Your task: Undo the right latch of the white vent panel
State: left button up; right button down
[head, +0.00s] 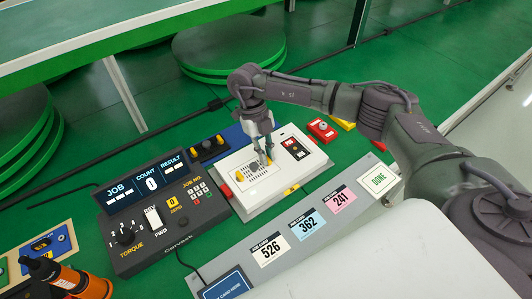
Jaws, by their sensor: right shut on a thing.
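My right gripper (266,162) points down at the panel's right side. Its fingers are shut on the right latch, which they mostly hide; only a bit of yellow shows by the fingertips. I cannot make out the latch's angle. My left gripper is not in view.
A dark control console (160,215) stands left of the box. A blue bin (207,150) with yellow and black parts is behind it. A grey strip with job cards (307,224) runs in front. An orange and black tool (85,284) is at lower left.

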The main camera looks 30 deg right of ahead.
jog(key=c, duration=1.2)
grip_release()
jog(key=v, duration=1.2)
